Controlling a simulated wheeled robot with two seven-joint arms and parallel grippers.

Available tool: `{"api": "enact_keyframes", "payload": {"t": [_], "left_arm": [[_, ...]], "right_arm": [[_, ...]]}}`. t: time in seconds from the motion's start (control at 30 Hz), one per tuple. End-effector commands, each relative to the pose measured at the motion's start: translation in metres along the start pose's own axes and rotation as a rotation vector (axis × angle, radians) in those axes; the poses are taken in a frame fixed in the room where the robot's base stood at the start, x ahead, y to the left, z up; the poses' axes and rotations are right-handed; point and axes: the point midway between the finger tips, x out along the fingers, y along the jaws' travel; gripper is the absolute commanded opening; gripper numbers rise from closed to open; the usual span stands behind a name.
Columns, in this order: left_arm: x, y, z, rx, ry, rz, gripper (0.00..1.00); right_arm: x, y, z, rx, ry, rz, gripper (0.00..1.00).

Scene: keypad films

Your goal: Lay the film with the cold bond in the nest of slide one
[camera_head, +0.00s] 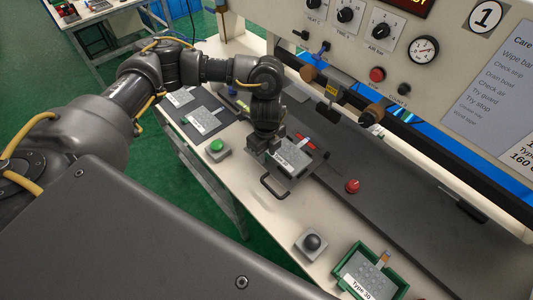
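A grey keypad film (292,158) with a white label strip lies on or just above the dark plate of the slide (318,166), which has a black loop handle (275,190) at its front. I cannot tell whether the film is seated flat in the nest. My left gripper (267,150) points down at the film's left edge, touching or very close to it. The arm and the view's small scale hide whether its fingers are closed on the film. The cold bond cannot be made out. My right gripper is out of view.
More films lie on dark mats at the left (202,120). A green button (217,146), black button (312,242) and red knob (352,186) stand around the slide.

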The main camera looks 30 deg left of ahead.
Motion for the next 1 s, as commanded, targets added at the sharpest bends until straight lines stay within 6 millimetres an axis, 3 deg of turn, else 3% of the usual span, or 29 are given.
{"api": "enact_keyframes", "payload": {"t": [0.3, 0.5, 1.0], "left_arm": [[-0.061, -0.001, 0.001, 0.001, -0.004, -0.005, 0.29], [-0.088, 0.000, 0.001, 0.001, -0.002, -0.001, 0.29], [-0.098, 0.001, 0.000, -0.001, -0.001, 0.001, 0.29]], "right_arm": [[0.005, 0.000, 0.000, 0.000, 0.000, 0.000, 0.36], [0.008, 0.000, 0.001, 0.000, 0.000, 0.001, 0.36], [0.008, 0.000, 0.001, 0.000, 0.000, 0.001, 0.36]]}}
